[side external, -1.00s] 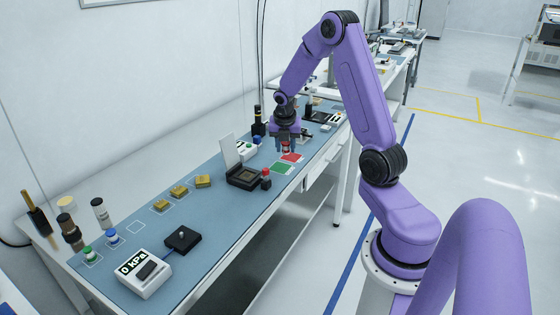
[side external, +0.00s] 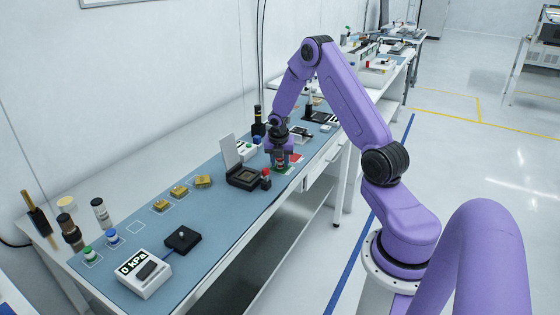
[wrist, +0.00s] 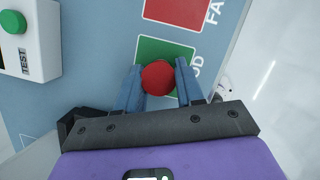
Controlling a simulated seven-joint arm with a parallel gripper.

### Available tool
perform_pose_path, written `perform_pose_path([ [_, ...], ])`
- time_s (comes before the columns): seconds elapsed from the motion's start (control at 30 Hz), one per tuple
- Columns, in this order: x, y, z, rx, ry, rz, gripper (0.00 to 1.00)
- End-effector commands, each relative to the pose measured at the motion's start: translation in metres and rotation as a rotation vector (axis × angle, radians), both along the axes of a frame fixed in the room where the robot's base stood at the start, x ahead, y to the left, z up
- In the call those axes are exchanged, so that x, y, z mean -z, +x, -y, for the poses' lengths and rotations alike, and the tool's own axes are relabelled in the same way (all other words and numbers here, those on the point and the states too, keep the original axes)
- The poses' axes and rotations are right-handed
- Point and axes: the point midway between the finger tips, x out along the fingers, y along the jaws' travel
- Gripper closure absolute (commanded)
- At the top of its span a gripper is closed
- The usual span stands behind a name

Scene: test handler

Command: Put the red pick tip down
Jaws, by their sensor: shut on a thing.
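The red pick tip (wrist: 158,78) is between the two fingers of my gripper (wrist: 160,72). In the wrist view I see its round red top, with a blue-grey finger on each side. In the side view, my gripper (side external: 281,163) hangs low over the green square (side external: 281,171) on the bench. The wrist view shows part of the green square (wrist: 150,47) directly beyond the tip. The tip's lower end is hidden, so I cannot tell whether it touches the surface.
A red square (side external: 297,158) borders the green one. An open black socket (side external: 243,178) and a red-topped black piece (side external: 266,178) stand close to my gripper's left. A white box with a green button (wrist: 14,22) is at the wrist view's upper left. The bench's front edge is nearby.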

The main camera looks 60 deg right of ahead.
Motion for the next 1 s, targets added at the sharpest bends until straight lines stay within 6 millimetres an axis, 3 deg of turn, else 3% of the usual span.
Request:
perform_pose_path([
  [0.23,0.003,0.000,0.000,0.000,0.000,-0.001,0.92],
  [0.27,0.003,0.000,0.000,0.000,0.000,0.000,0.56],
  [0.3,0.002,0.000,0.000,0.000,0.000,0.000,0.43],
  [0.33,0.002,0.000,0.000,0.000,0.000,0.000,0.37],
  [0.73,-0.003,0.000,-0.001,-0.001,-0.002,0.001,0.37],
  [1.0,-0.040,-0.003,-0.011,-0.002,-0.003,0.004,0.37],
])
